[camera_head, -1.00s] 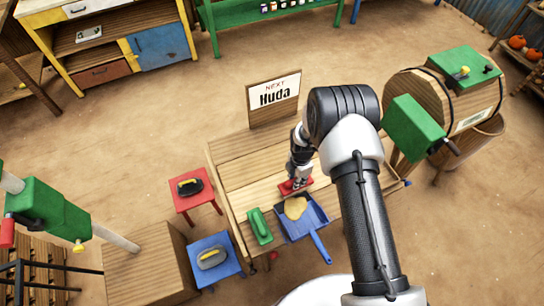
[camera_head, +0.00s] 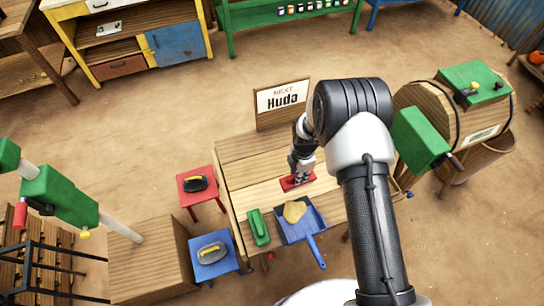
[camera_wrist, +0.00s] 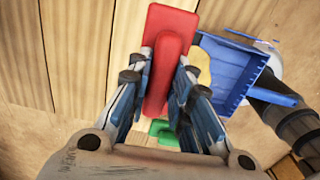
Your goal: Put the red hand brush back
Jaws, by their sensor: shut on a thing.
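The red hand brush (camera_head: 297,181) is at the wooden table, just behind the blue dustpan (camera_head: 298,229). My gripper (camera_head: 299,174) is over it from above. In the wrist view the red hand brush (camera_wrist: 166,55) lies between the two fingers of my gripper (camera_wrist: 160,95), which are shut on its handle. Whether the brush touches the table top I cannot tell. A green hand brush (camera_head: 259,227) lies on the table left of the dustpan and shows partly in the wrist view (camera_wrist: 163,130). The dustpan holds a tan heap (camera_head: 294,211).
A red stool (camera_head: 201,190) and a blue stool (camera_head: 214,258) stand left of the table (camera_head: 250,185), each bearing a dark, yellow-handled thing. A wooden drum (camera_head: 425,95) stands right.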

